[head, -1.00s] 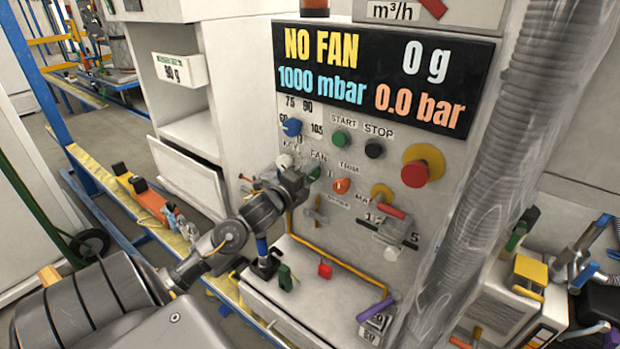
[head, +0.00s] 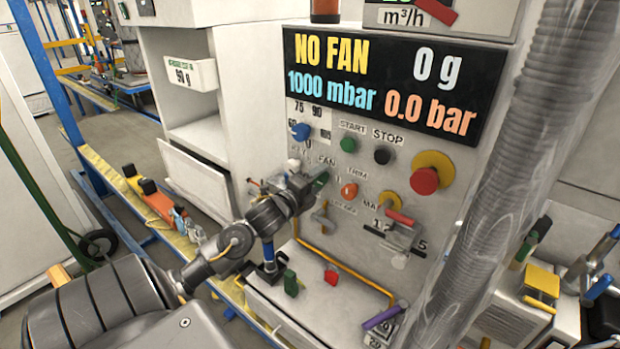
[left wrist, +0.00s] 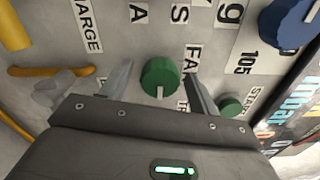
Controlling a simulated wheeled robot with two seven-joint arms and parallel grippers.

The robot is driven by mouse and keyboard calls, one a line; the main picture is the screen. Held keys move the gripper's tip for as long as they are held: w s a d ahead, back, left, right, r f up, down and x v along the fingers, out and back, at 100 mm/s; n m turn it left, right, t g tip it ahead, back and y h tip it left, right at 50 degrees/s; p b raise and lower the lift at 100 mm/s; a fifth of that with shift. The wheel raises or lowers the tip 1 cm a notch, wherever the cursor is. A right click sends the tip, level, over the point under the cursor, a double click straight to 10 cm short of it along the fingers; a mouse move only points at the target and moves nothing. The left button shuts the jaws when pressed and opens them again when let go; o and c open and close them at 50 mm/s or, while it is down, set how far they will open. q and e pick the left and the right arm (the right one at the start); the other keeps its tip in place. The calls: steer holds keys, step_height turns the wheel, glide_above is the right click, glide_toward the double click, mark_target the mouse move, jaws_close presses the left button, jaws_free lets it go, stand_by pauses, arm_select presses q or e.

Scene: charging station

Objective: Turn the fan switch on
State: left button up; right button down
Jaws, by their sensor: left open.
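The fan switch is a round green knob (left wrist: 160,78) with a white line on it, beside the partly covered FAN label. In the left wrist view it lies between the two spread fingers of my left gripper (left wrist: 158,85). In the head view the green knob (head: 320,180) shows just past the tip of my left gripper (head: 311,183), which is at the panel. The gripper is open; whether a finger touches the knob I cannot tell. The display (head: 385,85) reads NO FAN. My right gripper is in neither view.
A green START button (head: 348,145), a black STOP button (head: 382,155), an orange knob (head: 349,190) and a red emergency button (head: 424,180) are close by on the panel. A blue knob (head: 300,131) is above. A transparent ribbed hose (head: 500,180) stands at the right.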

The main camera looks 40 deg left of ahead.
arm_select(q)
steer(key=s+d+b, duration=0.1)
steer(key=s+b, duration=0.1)
steer(key=s, duration=0.8)
steer(key=shift+s, duration=0.2)
steer(key=shift+d, duration=0.1)
